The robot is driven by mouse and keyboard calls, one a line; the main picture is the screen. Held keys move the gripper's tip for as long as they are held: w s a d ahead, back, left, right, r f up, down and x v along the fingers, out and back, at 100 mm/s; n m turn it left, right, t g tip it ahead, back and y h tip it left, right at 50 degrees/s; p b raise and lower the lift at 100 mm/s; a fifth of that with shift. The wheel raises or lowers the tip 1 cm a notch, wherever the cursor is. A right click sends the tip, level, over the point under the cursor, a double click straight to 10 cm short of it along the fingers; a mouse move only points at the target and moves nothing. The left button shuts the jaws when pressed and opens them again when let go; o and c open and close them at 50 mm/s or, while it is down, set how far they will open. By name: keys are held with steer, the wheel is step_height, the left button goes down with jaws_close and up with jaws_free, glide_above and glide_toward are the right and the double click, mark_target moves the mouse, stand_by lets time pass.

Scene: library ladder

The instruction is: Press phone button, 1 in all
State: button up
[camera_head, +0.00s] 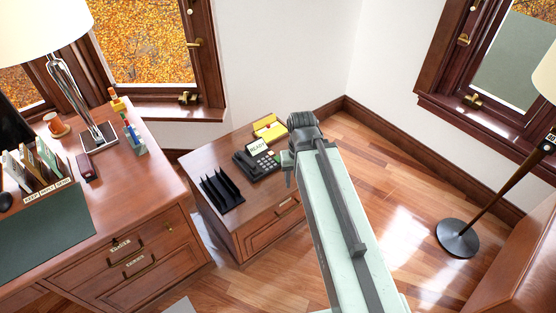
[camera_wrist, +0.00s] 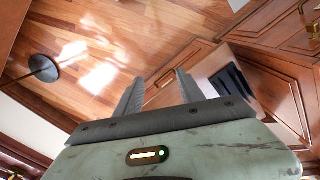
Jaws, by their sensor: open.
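A dark desk phone (camera_head: 262,167) with a keypad sits on the small wooden cabinet (camera_head: 197,163) in the head view. A pale card or display reading "READY" rises at its back. The right end of the phone is close to my arm in the picture. My gripper (camera_head: 288,170) points down beside the phone's right side, partly hidden by my arm. In the wrist view my gripper (camera_wrist: 158,82) shows two grey fingers apart with nothing between them. The phone does not show in the wrist view, and I cannot make out a single button clearly.
A black file rack (camera_head: 222,191) stands left of the phone, and a yellow item (camera_head: 269,128) lies behind it. A large desk (camera_head: 120,200) with a lamp and holders stands at left. A floor lamp base (camera_head: 458,238) stands at right; wooden floor between is clear.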

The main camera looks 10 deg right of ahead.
jaws_close()
steer(key=shift+d, duration=0.1)
stand_by(1.4)
